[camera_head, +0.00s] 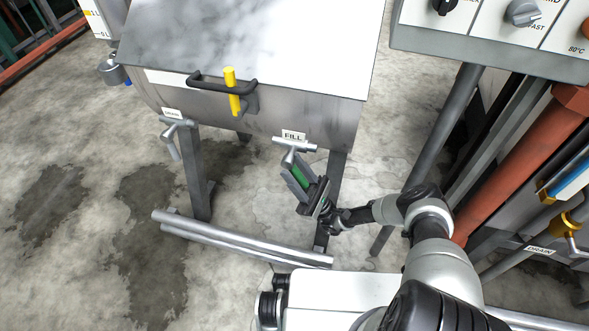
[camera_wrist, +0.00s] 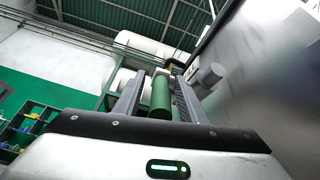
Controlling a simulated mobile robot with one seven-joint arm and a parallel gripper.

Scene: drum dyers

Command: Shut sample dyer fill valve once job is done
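The sample dyer is a grey metal drum (camera_head: 300,112) with a flat lid (camera_head: 260,40) in the head view. Its fill valve (camera_head: 295,144) sits below the FILL label (camera_head: 293,134), with a grey metal body and a green lever (camera_head: 301,177) pointing downward. My gripper (camera_head: 297,175) is at this lever, with one finger on either side. In the wrist view the green lever (camera_wrist: 161,98) lies between the fingers, with gaps visible beside it, so the gripper looks open around it. Whether either finger touches the lever is unclear.
A second valve (camera_head: 174,126) labelled DRAIN is at the drum's left. A yellow grip (camera_head: 234,90) crosses the black lid handle (camera_head: 205,80). Metal floor pipes (camera_head: 240,240) lie below. A control panel (camera_head: 490,35) and red pipe (camera_head: 520,165) stand at right.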

